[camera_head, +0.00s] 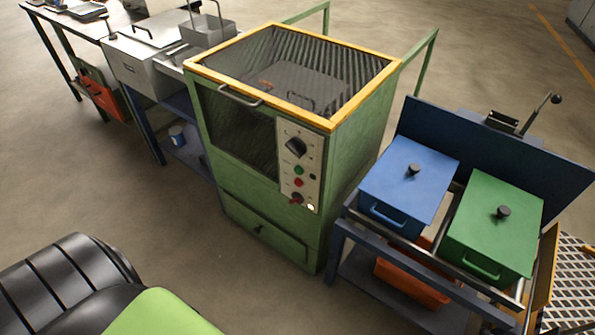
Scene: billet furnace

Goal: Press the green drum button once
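A green cabinet (262,240) with a yellow-orange rimmed top stands in the middle of the view. A pale control panel (286,166) is on its front, at the right side. On the panel a small green button (299,170) sits below a large dark knob (296,147). A red button (298,183) is just below the green one, and a red knob (295,198) is lower still. Nothing covers the green button. Neither of my grippers is in view, so nothing of mine is seen touching the panel.
To the right, a blue lidded box (405,180) and a green lidded box (490,240) stand on a blue frame, with an orange bin (412,282) below. A grey metal unit (140,60) is at upper left. Open floor (150,215) lies in front of the cabinet.

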